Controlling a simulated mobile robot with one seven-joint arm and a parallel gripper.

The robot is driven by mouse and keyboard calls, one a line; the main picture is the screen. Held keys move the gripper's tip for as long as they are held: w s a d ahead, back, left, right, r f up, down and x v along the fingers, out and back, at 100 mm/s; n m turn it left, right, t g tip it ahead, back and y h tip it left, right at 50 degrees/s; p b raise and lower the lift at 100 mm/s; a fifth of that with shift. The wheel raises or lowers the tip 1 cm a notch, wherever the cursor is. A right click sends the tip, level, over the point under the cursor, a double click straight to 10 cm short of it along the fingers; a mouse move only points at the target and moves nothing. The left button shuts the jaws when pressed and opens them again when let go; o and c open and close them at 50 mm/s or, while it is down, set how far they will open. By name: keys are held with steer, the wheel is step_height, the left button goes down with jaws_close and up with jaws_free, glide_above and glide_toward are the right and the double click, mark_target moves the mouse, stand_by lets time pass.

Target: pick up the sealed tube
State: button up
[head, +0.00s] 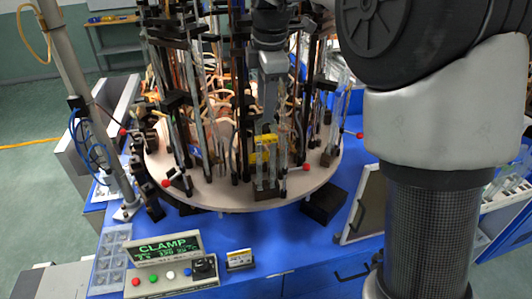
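Several thin clear tubes stand upright among dark rods and clamps on the round carousel (222,198). One clear tube-like piece (283,165) shows at the front, just right of the yellow part. I cannot tell which tube is the sealed one. My gripper (265,140) reaches down among the rods at the front of the carousel, close to a yellow part (258,154). Its fingers are small and partly hidden, so I cannot tell whether they are open, shut or touching a tube.
The carousel stands on a blue bench. A control box (170,268) with a CLAMP display and coloured buttons is at the front left. Red-tipped levers (306,167) stick out around the carousel. A post (78,95) rises at left.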

steer(key=shift+w+f, duration=0.2)
steer(key=shift+f, duration=1.25)
steer(key=shift+w+f, duration=0.2)
steer(key=shift+f, duration=1.25)
jaws_close()
